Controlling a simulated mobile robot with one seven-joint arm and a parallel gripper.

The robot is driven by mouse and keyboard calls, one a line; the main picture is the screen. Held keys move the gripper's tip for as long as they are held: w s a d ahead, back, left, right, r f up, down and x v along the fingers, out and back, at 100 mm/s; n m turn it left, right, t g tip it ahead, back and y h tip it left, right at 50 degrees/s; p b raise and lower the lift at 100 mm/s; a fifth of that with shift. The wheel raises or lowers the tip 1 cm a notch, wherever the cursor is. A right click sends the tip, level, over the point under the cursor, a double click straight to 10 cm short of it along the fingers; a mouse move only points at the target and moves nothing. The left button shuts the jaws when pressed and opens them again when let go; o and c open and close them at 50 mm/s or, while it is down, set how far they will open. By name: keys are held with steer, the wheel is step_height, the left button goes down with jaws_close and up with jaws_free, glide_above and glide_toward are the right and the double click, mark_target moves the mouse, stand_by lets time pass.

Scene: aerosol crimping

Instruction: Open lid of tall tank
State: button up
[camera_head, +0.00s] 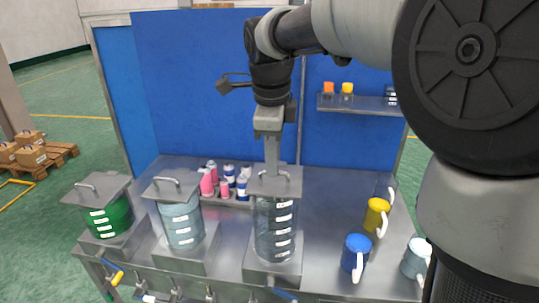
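The tall tank (276,232) is a clear cylinder with several white labels, standing on a metal block near the front middle of the bench. Its square grey lid (290,188) lies flat on top. My gripper (271,168) points straight down over the lid, with its fingertips at the lid's handle. The fingers show edge-on and line up with each other, so the gap between them is hidden. The lid's handle is mostly covered by the fingers, and I cannot tell whether they touch it.
Left stand a pale-blue tank (182,222) and a green tank (108,218), both with handled lids. Pink and blue cans (228,178) stand behind. A blue mug (355,254), yellow mug (376,215) and white mug (415,258) stand right. A blue panel (200,90) closes the back.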

steer(key=shift+w+f, duration=0.15)
steer(key=shift+f, duration=0.75)
steer(key=shift+c, duration=0.4)
jaws_close()
steer(key=shift+r, duration=0.1)
